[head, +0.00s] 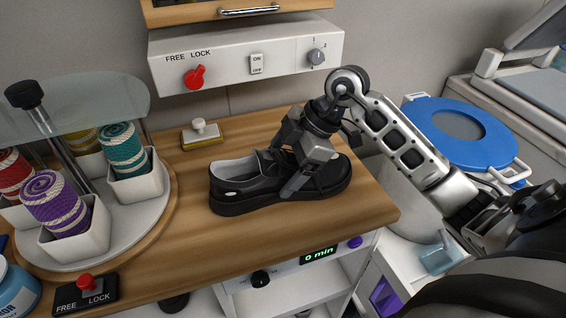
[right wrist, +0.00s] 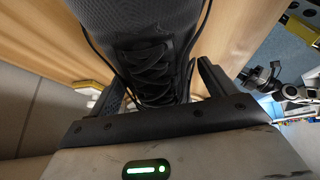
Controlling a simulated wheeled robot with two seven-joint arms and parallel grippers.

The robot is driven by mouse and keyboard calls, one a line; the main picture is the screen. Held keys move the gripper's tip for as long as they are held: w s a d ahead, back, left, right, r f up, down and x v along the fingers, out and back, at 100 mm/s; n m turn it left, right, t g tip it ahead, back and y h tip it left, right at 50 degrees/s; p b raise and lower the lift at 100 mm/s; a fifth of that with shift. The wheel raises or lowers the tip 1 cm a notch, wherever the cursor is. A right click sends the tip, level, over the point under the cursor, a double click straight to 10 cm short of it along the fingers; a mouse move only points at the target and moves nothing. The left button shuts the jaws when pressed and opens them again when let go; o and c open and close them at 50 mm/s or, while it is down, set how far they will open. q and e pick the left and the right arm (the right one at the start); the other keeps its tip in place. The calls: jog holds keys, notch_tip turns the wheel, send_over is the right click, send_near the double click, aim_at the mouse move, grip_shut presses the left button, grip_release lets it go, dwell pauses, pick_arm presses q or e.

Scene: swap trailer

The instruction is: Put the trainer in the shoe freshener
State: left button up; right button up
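A black lace-up trainer (head: 235,200) sits upright on the wooden counter, its toe to the right. My right gripper (head: 292,172) is over its front half, pointing down. In the right wrist view its spread fingers (right wrist: 160,88) stand on either side of the laced trainer (right wrist: 145,45), with narrow gaps seeming to show beside the laces. Contact lower down is hidden. A white unit (head: 290,278) below the counter edge has a green "0 min" display and a black knob; it may be the shoe freshener. My left gripper is not in view.
A round stand (head: 150,222) with white pots of coiled rope is at the left. A brush-like block (head: 202,135) lies behind the trainer. A control panel (head: 240,60) hangs on the wall above. A blue-lidded bin (head: 455,150) stands right of the counter.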

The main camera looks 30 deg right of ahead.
jog(key=v, duration=1.1)
jog(key=shift+w, duration=0.15)
jog(key=shift+o, duration=0.7)
jog(key=shift+d+r, duration=0.15)
jog(key=shift+r, duration=0.2)
jog(key=w+d+g+y+b, duration=0.1)
jog(key=d+y+b, duration=0.25)
jog(key=b, duration=0.45)
jog(key=x, duration=0.6)
jog(key=b+x, duration=0.1)
jog(key=x, duration=0.3)
jog(key=shift+d+f, duration=0.35)
jog(key=shift+d, duration=0.05)
jog(key=shift+x, duration=2.7)
jog(key=shift+s, duration=0.15)
jog(key=c, duration=1.2)
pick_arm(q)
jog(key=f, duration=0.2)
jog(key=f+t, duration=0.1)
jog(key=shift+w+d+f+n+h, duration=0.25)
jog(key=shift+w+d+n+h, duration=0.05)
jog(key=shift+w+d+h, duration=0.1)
pick_arm(e)
jog(key=shift+c, duration=0.8)
